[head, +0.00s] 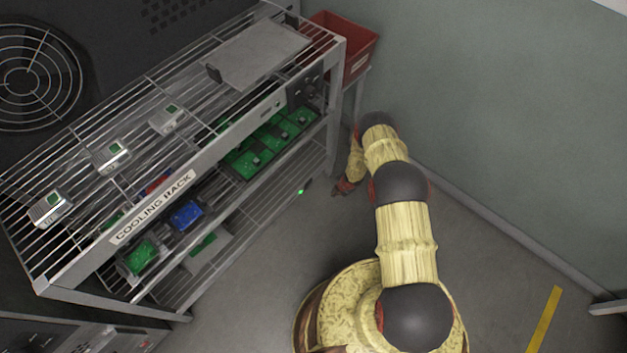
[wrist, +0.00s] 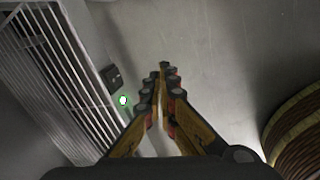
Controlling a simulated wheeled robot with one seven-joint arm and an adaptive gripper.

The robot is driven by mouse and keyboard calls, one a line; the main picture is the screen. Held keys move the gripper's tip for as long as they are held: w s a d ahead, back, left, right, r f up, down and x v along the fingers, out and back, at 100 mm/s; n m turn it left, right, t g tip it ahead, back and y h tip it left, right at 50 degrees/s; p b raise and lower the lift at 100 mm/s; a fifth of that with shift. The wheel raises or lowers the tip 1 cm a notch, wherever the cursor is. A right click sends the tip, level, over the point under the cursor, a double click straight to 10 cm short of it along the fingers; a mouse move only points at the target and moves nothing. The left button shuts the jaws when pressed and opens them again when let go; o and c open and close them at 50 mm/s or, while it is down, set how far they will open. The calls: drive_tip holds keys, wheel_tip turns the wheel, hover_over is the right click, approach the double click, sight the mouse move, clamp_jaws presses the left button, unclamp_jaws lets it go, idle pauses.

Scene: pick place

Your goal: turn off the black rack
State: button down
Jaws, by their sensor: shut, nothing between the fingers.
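The rack (head: 228,141) is a grey metal frame with wire shelves and a "COOLING RACK" label (head: 153,207), on the left of the head view. Its wire shelf also shows at the left of the wrist view (wrist: 62,62). A small green light (head: 301,191) glows low at the rack's right end. In the wrist view the green light (wrist: 123,100) sits just below a small dark box (wrist: 113,77), which looks like a switch. My gripper (head: 339,191) is shut and empty, low beside this end. In the wrist view its fingertips (wrist: 160,71) are right of the box, apart from it.
Green boards (head: 245,163), a blue part (head: 187,215) and small grey devices (head: 167,118) lie on the shelves. A red bin (head: 357,60) stands behind the rack's right end. A wall (head: 500,120) rises at right. The floor (head: 275,270) before the rack is clear.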

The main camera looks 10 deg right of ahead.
sight(310, 185)
drive_tip(key=w+a+n, duration=0.1)
drive_tip(key=w+a+r+n+y, duration=0.1)
drive_tip(key=n, duration=0.1)
drive_tip(key=shift+w+a+r+t, duration=0.15)
drive_tip(key=shift+w+a+t, duration=0.1)
drive_tip(key=shift+a+t, duration=0.15)
drive_tip(key=w+a+f+b, duration=0.4)
drive_tip(key=w+f+b, duration=0.2)
drive_tip(key=f+b, duration=0.1)
drive_tip(key=shift+x, duration=0.85)
drive_tip(key=shift+a+r, duration=0.15)
drive_tip(key=shift+a, duration=0.05)
